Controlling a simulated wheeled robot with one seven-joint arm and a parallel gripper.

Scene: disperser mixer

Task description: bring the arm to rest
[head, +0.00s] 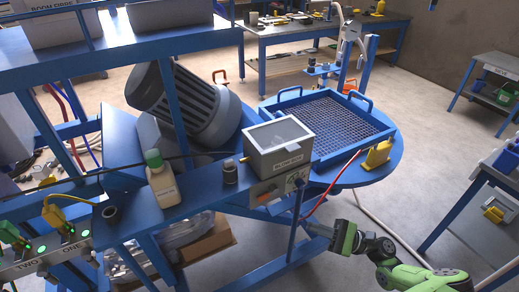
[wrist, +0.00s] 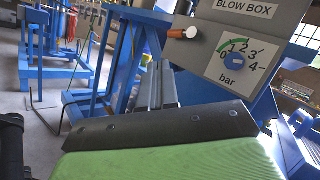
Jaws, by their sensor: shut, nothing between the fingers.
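My green arm reaches in from the lower right of the head view. My gripper (head: 314,229) points left, close to the blue frame below the blow box (head: 279,147). The gripper is shut and empty. In the wrist view its grey fingers (wrist: 155,85) lie side by side beyond the dark plate and green housing of my wrist. The blow box (wrist: 235,35) fills the upper right there, with a bar dial and blue knob (wrist: 235,60). Whether the gripper touches the frame cannot be told.
A round blue table (head: 385,165) carries a mesh tray (head: 325,122) and a yellow part (head: 377,154). A red hose (head: 328,195) hangs beside the frame. A white bottle (head: 160,180) stands on the blue bench.

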